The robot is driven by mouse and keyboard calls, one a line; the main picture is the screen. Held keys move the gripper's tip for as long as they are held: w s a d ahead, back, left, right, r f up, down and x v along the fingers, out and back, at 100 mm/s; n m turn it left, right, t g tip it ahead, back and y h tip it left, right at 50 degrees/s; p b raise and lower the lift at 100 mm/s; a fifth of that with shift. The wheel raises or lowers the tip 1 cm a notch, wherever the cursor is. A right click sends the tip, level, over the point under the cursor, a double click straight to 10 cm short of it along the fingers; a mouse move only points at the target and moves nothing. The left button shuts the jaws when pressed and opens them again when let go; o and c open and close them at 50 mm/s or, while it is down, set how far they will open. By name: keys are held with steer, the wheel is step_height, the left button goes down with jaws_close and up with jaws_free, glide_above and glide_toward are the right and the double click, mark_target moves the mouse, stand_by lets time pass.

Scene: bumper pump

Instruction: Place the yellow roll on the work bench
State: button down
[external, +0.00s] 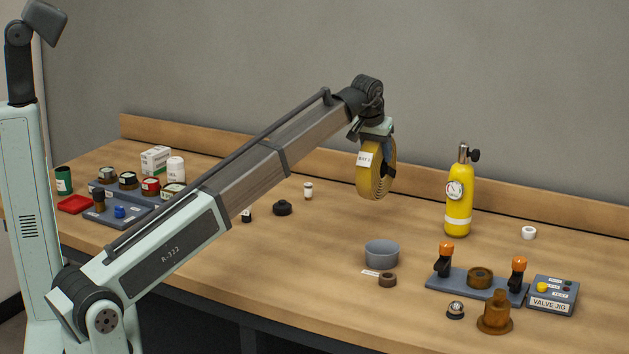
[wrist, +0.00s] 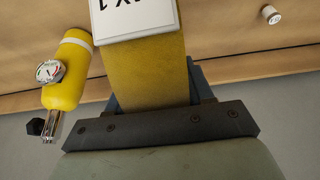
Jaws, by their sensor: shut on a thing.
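The yellow roll (external: 374,178) is a flat ring with a white label, held on edge in the air above the bench. My gripper (external: 377,141) is shut on its upper part in the external view. In the wrist view the roll (wrist: 147,75) fills the middle, with its white label toward the top edge; my gripper's fingertips are mostly hidden behind it. The work bench (external: 330,240) is a long wooden top with a low back rail. The roll hangs clear of the surface.
A yellow gas cylinder (external: 459,205) with gauge stands right of the roll. A grey bowl (external: 381,254), a brown ring (external: 387,280), the valve jig (external: 478,284) and a brown flanged part (external: 495,314) lie toward the front right. A tray of jars (external: 125,205) is at left. The middle bench has free room.

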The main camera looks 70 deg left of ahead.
mark_target(370, 145)
steer(key=shift+f, duration=4.75)
steer(key=shift+c, duration=2.2)
jaws_free()
steer(key=shift+f, duration=0.1)
steer(key=v, duration=1.2)
